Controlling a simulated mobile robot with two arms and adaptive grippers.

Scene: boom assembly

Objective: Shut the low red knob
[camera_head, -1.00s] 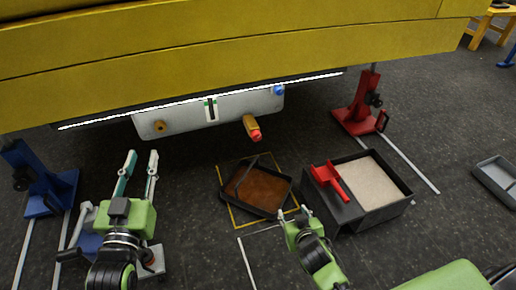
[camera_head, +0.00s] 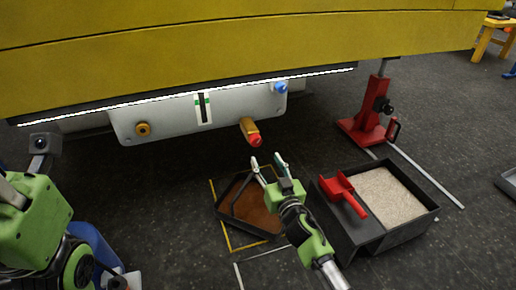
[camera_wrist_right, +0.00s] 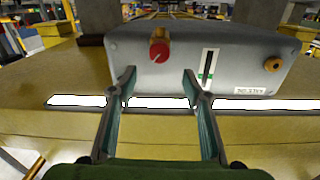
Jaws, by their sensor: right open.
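The low red knob (camera_head: 255,141) sits at the end of a brass fitting (camera_head: 247,126) under the right part of a grey panel (camera_head: 165,121). My right gripper (camera_head: 267,160) is open and empty, with its fingertips just below the knob in the head view. In the right wrist view the knob (camera_wrist_right: 159,51) lies beyond my open fingertips (camera_wrist_right: 158,75), roughly centred between them and apart from them. My left arm (camera_head: 32,220) shows at the left edge; its fingers cannot be made out.
A yellow boom (camera_head: 240,55) spans overhead. A blue knob (camera_head: 281,87) and another brass fitting (camera_head: 143,129) are on the panel. A dark tray (camera_head: 228,205) lies on the floor below. A sand box (camera_head: 390,240) with a red scoop (camera_head: 343,189) and a red stand (camera_head: 376,115) are right.

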